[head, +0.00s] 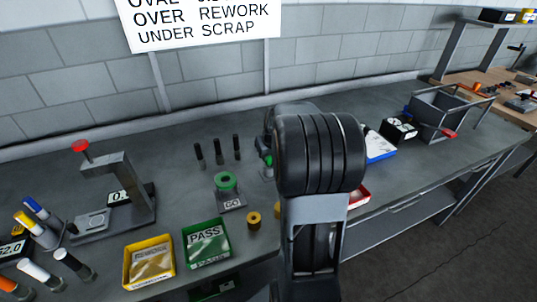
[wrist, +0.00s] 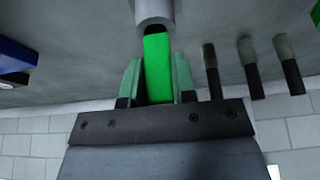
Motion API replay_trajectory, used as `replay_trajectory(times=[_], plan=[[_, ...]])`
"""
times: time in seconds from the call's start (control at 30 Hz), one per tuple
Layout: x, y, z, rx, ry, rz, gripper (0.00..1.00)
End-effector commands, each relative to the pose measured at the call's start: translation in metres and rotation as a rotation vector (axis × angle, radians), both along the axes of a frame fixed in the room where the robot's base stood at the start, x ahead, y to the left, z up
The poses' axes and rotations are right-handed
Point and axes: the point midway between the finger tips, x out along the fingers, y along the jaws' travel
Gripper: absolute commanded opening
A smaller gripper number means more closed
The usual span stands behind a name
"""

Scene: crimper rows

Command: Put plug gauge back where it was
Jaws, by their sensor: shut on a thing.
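The plug gauge (wrist: 158,72) shows as a green handle with a dark end in the wrist view. My gripper (wrist: 157,62) is shut on this green handle, one finger on each side. A pale grey cylinder (wrist: 153,12) lies at the dark end of the handle; I cannot tell whether it is part of the gauge or a holder. In the head view my arm hides most of the gripper, and only a bit of green (head: 267,160) shows beside it. Three dark upright pegs (head: 218,152) stand to the left of the gripper; they also show in the wrist view (wrist: 249,68).
A block marked GO with a green ring (head: 227,183) stands left of my arm. A yellow tray (head: 128,274), a green PASS tray (head: 187,254) and a brass ring (head: 254,220) are at the front. A gauge stand (head: 135,190) is left; a dark bin (head: 432,119) is right.

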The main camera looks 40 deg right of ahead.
Motion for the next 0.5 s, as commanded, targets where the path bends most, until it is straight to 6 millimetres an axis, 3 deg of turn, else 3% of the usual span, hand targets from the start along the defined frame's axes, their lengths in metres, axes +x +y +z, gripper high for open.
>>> replay_trajectory(times=[0.23,0.27,0.5], plan=[[0.0001,0.0,-0.0081,0.0,-0.001,0.0,0.0],[0.0,0.0,-0.0079,0.0,0.0,0.0,0.26],[0.0,0.0001,-0.0066,0.0,0.0,0.0,0.49]])
